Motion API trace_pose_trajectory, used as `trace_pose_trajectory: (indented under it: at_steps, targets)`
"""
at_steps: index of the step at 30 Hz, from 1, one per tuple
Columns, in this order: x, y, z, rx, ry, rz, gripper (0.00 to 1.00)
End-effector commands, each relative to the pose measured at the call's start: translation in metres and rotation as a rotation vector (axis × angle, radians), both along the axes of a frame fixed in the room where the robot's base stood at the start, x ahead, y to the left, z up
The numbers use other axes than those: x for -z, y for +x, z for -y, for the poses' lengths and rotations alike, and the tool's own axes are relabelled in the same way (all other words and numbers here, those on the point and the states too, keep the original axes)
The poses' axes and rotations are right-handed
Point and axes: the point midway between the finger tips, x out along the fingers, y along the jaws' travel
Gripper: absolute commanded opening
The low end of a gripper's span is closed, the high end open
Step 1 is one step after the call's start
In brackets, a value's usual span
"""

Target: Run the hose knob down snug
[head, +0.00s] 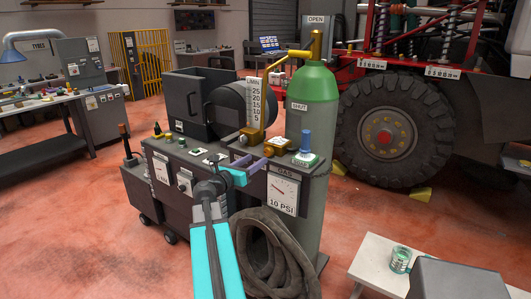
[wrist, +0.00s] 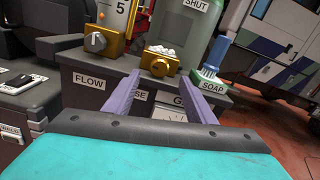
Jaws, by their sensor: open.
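In the wrist view the fingertips are either side of and slightly below the knob; contact is not visible. The head view shows my gripper (head: 252,163) over the cart's front edge.
A flow meter (wrist: 115,15) with a silver knob (wrist: 95,42) stands left of the fitting. The green gas cylinder (head: 313,100) rises behind. A coiled hose (head: 272,255) hangs below right of my arm.

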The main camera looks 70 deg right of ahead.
Motion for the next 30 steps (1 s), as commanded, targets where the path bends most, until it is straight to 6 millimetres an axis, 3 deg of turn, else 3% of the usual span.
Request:
trace_pose_trajectory:
  at_steps: [15,30]
  targets:
    - [-0.001,-0.015,0.063,0.001,0.0,0.0,0.5]
    - [0.0,-0.02,0.076,0.0,-0.001,0.001,0.5]
